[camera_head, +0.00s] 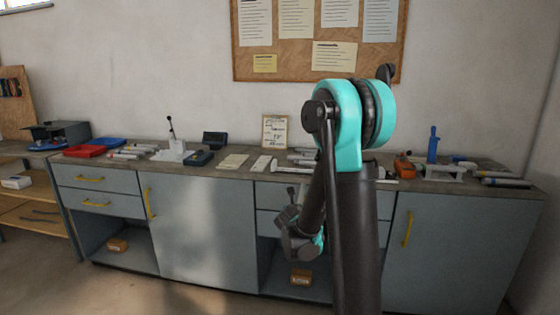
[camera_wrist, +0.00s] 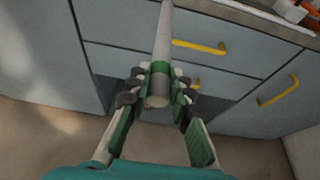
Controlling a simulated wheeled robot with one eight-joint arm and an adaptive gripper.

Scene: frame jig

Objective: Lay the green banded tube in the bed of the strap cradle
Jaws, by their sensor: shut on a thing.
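In the wrist view my gripper (camera_wrist: 159,84) is shut on a long pale grey tube (camera_wrist: 164,38) with a darker grey section near its near end. The tube sticks out away from me, in front of the cabinet drawers and towards the counter edge. In the head view my arm hides part of the counter, and the held tube is not clear. A white fixture with an upright lever (camera_head: 174,151) and a white stand with a blue upright part (camera_head: 434,160) are on the counter; I cannot tell which is the strap cradle.
The counter (camera_head: 225,174) carries a red tray (camera_head: 84,151), pale flat blocks (camera_head: 232,161), an orange tool (camera_head: 403,167) and several tubes at the right end (camera_head: 503,182). Yellow drawer handles (camera_wrist: 200,46) stick out below the counter. The counter's front strip is mostly free.

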